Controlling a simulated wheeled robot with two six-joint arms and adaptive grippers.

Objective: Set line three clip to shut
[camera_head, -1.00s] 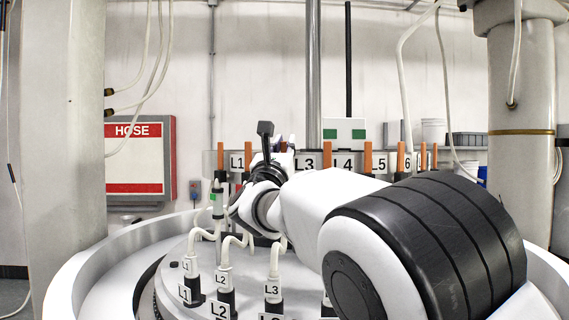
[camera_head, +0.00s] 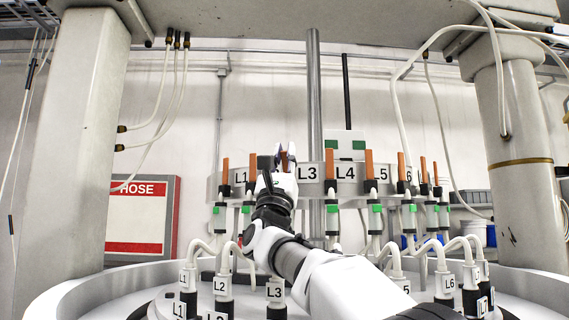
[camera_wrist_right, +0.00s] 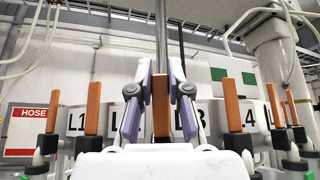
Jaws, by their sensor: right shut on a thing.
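A row of upright orange clip levers stands along a pale curved rail with labels L1 to L6. The line three clip's orange lever (camera_wrist_right: 161,108) is just left of the L3 label (camera_head: 307,173). My right gripper (camera_head: 284,152) is at this lever, and in the right wrist view its two fingers (camera_wrist_right: 161,78) stand on either side of it, shut on it. The lever looks upright, like its neighbours; its lower end is hidden behind my gripper. The L2 label on the rail is mostly hidden by my gripper. My left gripper is not in view.
Neighbouring levers stand close by, the L2 lever (camera_wrist_right: 93,107) at left and the L4 lever (camera_wrist_right: 231,104) at right. White hoses with L-tags (camera_head: 222,285) rise in front, near my arm. Thick grey columns (camera_head: 82,140) flank the machine.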

